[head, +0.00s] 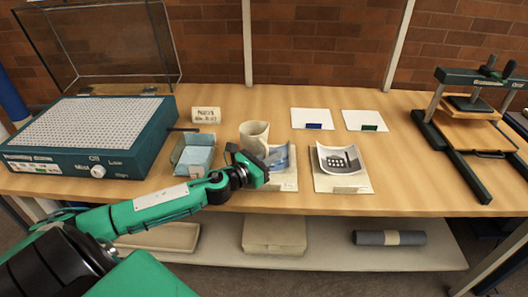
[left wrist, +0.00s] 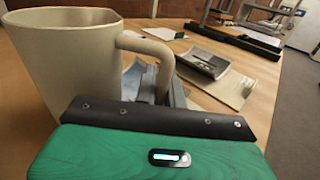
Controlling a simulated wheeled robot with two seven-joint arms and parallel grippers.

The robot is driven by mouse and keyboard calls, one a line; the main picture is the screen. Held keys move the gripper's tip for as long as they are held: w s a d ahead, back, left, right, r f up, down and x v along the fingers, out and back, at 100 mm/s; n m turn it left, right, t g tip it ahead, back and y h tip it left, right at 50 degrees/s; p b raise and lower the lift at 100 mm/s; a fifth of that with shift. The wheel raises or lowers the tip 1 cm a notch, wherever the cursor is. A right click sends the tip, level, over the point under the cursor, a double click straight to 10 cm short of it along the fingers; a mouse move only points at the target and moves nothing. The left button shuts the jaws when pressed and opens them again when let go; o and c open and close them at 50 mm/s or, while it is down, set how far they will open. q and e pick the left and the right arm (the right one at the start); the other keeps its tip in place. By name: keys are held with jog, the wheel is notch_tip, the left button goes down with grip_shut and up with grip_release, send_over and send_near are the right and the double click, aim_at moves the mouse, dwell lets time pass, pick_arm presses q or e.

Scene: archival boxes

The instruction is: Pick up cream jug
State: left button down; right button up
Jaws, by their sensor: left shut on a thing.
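The cream jug (head: 254,137) stands upright near the middle of the table, just behind my left gripper. In the left wrist view the jug (left wrist: 68,60) fills the upper left, with its looped handle (left wrist: 150,48) reaching right. My left gripper (head: 262,160) is shut on the jug's handle; the lower end of the handle meets the dark jaws (left wrist: 165,95) in the wrist view. I cannot tell whether the jug's base touches the table. My right gripper is not in view.
A curled photo (head: 339,159) lies on a board to the right, and a blue curled sheet (head: 279,158) lies close by the gripper. A small open blue box (head: 194,155) stands left. A suction table (head: 85,133) fills the far left, a press (head: 470,105) the right.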

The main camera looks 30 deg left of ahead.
pick_arm(q)
jog(key=shift+r, duration=0.25)
